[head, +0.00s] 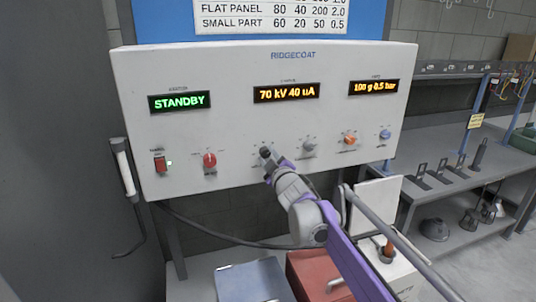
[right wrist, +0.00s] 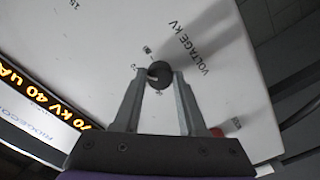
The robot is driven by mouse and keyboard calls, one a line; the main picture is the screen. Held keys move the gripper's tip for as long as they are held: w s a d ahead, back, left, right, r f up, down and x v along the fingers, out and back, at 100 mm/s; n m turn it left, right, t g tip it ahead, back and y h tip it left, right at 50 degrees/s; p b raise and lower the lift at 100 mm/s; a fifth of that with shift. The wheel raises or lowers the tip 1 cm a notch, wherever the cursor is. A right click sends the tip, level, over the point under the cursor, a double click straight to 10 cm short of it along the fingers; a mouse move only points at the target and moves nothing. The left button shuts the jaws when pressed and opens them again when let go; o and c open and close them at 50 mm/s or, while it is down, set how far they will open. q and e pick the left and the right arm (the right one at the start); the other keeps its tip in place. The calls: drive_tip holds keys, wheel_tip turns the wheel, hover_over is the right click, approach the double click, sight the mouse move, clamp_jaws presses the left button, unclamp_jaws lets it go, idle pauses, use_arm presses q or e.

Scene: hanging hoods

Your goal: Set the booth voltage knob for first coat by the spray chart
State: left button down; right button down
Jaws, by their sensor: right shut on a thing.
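The white RIDGECOAT control box (head: 225,120) fills the middle of the head view. Its voltage knob (right wrist: 158,70) is dark and round, beside the print "VOLTAGE KV" in the right wrist view. My right gripper (right wrist: 158,79) is shut on this knob, one finger on each side; in the head view the gripper (head: 268,161) covers most of it. The middle display (head: 286,93) reads 70 kV 40 uA. My left gripper is not in view.
A red switch (head: 160,164) is at left. The left display (head: 179,102) reads STANDBY. A grey bench (head: 450,190) stands right.

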drive_tip(key=shift+n, duration=0.3)
idle(0.4)
drive_tip(key=shift+c, duration=2.3)
unclamp_jaws()
drive_tip(key=shift+s, duration=0.1)
drive_tip(key=b+v, duration=0.2)
drive_tip(key=v, duration=0.8)
drive_tip(key=shift+s+d, duration=0.15)
drive_tip(key=shift+s, duration=0.2)
